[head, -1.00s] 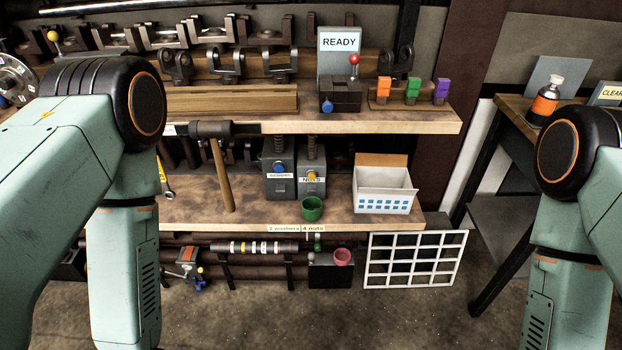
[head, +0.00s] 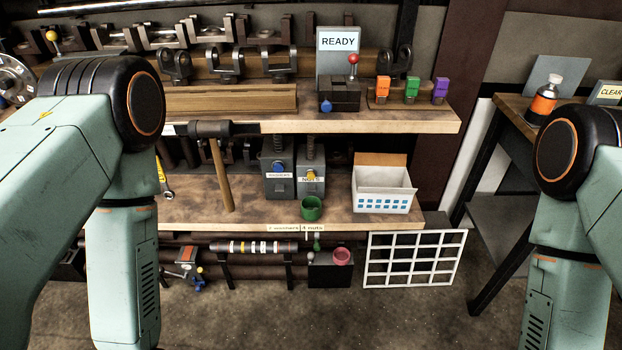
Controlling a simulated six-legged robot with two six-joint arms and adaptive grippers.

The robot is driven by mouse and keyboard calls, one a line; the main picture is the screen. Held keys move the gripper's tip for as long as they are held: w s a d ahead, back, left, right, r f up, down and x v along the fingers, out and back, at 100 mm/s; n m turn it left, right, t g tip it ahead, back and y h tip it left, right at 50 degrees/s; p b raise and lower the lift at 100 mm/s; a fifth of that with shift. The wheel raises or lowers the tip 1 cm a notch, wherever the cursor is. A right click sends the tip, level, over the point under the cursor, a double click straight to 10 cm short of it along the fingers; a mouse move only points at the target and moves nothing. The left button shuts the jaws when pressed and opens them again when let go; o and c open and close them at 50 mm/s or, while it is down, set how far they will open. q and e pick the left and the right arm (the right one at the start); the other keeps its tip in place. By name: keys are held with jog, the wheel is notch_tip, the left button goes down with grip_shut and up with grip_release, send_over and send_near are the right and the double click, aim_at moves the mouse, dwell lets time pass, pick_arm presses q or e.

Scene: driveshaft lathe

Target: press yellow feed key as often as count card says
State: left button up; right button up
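The yellow key (head: 312,174) is on the front of the right grey dispenser (head: 311,188), whose label reads NUTS. The left grey dispenser (head: 278,187) beside it has a blue key (head: 278,168) and a label that seems to read WASHERS. The count card (head: 296,227) is on the lower shelf's front edge; its small print seems to read "2 washers | 4 nuts". A green cup (head: 311,208) stands on the shelf in front of the NUTS dispenser. Its inside is too small to read. My arms show at both sides, but both grippers are out of view.
A white box (head: 383,202) stands open right of the dispensers. A hammer (head: 220,165) stands left of them. The upper shelf (head: 360,122) overhangs them. The floor in front is clear.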

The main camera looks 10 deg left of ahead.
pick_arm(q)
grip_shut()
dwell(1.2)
